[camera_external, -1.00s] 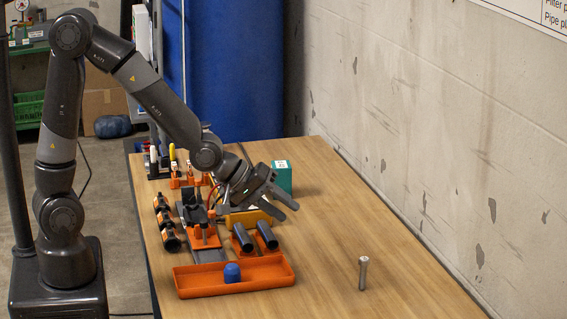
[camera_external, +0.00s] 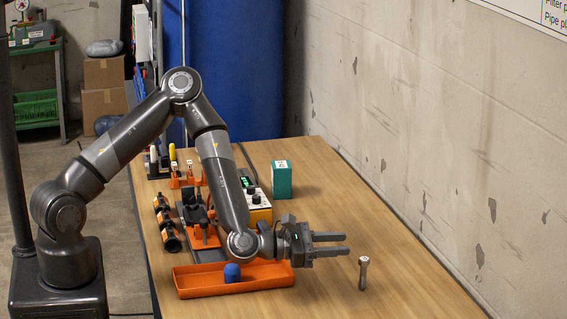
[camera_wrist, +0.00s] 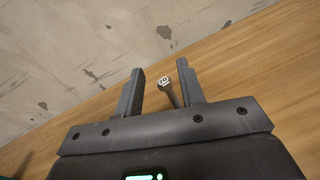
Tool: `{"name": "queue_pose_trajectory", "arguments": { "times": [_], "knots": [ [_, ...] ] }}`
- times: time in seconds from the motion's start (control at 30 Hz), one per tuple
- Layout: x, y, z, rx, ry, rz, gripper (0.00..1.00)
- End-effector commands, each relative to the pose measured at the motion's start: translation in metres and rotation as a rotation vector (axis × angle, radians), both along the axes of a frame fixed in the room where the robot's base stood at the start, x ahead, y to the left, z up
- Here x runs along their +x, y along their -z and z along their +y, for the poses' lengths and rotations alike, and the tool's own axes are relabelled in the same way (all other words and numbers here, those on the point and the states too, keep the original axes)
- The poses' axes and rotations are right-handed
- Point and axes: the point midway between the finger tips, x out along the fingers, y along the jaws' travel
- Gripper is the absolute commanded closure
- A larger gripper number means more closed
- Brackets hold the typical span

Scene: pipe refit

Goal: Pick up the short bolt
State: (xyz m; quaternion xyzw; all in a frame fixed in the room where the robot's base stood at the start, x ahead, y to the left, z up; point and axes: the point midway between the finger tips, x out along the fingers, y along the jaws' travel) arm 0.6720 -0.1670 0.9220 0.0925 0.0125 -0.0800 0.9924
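A grey metal bolt (camera_external: 363,273) stands upright, head up, on the wooden table at the right of the external view. In the wrist view the bolt (camera_wrist: 168,90) shows beyond my gripper, in line with the space between its fingers, nearer the right finger. My gripper (camera_external: 346,244) is open and empty. Its fingers point right, held nearly level, with the tips a little left of the bolt and slightly above its head in the external view. In the wrist view my gripper (camera_wrist: 161,88) shows two spread fingers. I cannot tell whether the fingers touch the bolt.
An orange tray (camera_external: 195,283) with a blue cap (camera_external: 232,273) in it lies left of my gripper. A teal box (camera_external: 282,180) and a yellow device (camera_external: 258,207) stand behind. The wall (camera_external: 470,150) borders the table's right side. The table around the bolt is clear.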

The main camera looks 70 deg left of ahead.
Motion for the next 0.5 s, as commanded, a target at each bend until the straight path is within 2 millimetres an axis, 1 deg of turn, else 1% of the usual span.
{"name": "queue_pose_trajectory", "arguments": {
  "times": [0.03, 0.1, 0.27, 0.37, 0.5],
  "knots": [
    [0.001, 0.003, 0.004, -0.062, -0.029, -0.001, 0.64],
    [0.003, 0.003, 0.008, -0.127, -0.06, -0.009, 0.64],
    [0.004, 0.008, 0.012, -0.188, -0.09, -0.017, 0.64],
    [0.004, 0.022, 0.012, -0.192, -0.09, -0.017, 0.64],
    [0.004, 0.052, 0.012, -0.188, -0.09, -0.015, 0.64]
  ]
}}
